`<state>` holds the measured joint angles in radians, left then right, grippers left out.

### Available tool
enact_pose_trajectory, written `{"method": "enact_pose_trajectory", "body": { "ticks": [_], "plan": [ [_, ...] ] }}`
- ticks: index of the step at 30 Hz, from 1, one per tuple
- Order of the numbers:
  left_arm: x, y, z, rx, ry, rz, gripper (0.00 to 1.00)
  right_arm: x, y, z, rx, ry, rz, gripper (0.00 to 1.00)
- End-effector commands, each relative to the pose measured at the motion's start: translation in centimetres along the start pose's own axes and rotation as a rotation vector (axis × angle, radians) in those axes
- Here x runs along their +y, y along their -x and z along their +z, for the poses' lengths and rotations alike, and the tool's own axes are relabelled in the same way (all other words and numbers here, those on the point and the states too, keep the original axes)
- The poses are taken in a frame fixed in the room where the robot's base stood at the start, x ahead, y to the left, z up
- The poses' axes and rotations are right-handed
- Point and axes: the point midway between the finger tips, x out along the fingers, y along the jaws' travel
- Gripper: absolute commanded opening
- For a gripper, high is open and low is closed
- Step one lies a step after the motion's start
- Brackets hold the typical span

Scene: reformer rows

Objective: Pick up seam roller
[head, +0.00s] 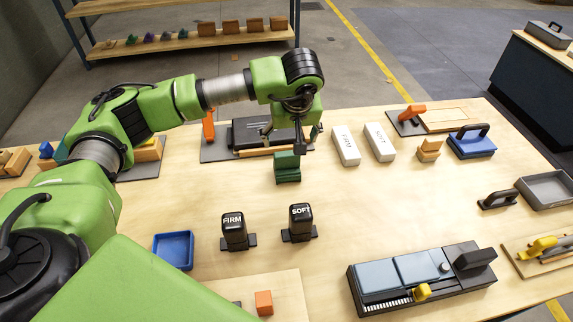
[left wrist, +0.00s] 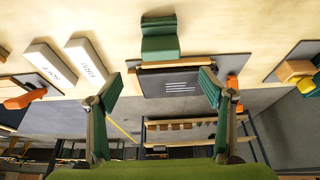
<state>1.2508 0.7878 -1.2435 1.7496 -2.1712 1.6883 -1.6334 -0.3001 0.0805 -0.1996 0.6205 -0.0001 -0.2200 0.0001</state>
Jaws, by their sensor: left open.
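No tool is clearly recognisable as the seam roller. An orange-handled tool (head: 208,126) stands at the left end of a dark mat; its orange part shows in the left wrist view (left wrist: 232,82). Another orange-handled tool (head: 411,113) lies on a dark mat at the back right, and it also shows in the left wrist view (left wrist: 25,99). My left gripper (head: 291,138) is open and empty above the black pad (head: 250,131) on the first mat. Its fingers (left wrist: 160,88) are spread wide in the left wrist view, partly hiding the pad's edges. My right gripper is out of view.
A green block (head: 288,170) stands just in front of the pad. White FIRM (head: 346,146) and SOFT (head: 380,142) blocks lie to the right. Black FIRM (head: 234,231) and SOFT (head: 300,222) pieces stand nearer.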

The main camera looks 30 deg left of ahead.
Motion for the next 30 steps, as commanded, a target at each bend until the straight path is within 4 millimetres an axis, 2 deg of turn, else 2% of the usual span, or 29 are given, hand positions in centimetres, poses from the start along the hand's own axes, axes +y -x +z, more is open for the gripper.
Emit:
{"method": "enact_pose_trajectory", "body": {
  "ticks": [3,9,16,20,24,30],
  "plan": [
    [-0.1,-2.3,0.0,-0.005,0.001,-0.003,0.74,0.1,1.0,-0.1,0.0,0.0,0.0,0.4],
    [0.0,-5.4,0.0,-0.002,-0.001,-0.002,0.74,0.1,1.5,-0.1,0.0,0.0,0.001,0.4],
    [-0.1,-7.0,-0.1,-0.003,0.0,-0.003,0.74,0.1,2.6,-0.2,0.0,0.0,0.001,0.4],
    [-0.2,-8.8,-0.2,-0.003,-0.001,-0.003,0.74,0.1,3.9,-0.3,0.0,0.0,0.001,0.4],
    [-0.1,-10.7,-0.2,-0.002,0.001,-0.001,0.74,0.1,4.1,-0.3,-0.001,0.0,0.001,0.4],
    [-0.1,-11.3,-0.1,0.0,-0.001,0.0,0.74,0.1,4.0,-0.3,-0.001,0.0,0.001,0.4]
  ]
}}
